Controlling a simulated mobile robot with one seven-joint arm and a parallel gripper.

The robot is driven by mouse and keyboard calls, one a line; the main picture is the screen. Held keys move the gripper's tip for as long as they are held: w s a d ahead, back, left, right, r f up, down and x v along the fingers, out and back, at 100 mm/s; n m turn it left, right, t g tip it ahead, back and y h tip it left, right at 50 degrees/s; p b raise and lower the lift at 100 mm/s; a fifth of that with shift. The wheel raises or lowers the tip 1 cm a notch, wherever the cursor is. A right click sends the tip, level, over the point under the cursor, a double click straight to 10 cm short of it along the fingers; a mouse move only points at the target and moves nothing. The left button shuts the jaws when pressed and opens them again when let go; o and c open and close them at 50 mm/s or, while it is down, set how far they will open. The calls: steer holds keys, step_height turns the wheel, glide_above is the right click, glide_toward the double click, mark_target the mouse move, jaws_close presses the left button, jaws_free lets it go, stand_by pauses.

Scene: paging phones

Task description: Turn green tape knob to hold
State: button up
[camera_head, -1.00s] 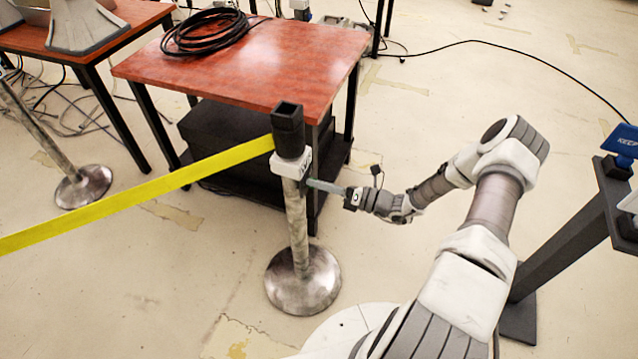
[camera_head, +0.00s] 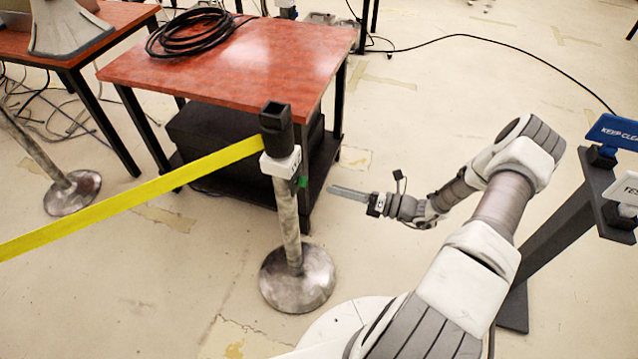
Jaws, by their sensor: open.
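The green knob (camera_head: 303,181) is small and sits on the right side of the white collar (camera_head: 281,163) of a stanchion post. The collar carries dark lettering too small to read. The black post head (camera_head: 276,128) is above it, with the yellow tape (camera_head: 140,195) running out to the left. My gripper (camera_head: 334,191) is open, to the right of the knob and slightly lower, with a visible gap between them. Its fingers point left toward the post and hold nothing. The knob's exact setting cannot be read.
A red-topped table (camera_head: 230,70) with a coiled black cable (camera_head: 195,30) stands behind the post. The round post base (camera_head: 297,278) is on the floor. A dark stand with a blue sign (camera_head: 612,132) is at the right.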

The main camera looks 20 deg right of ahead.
steer(key=v, duration=0.9)
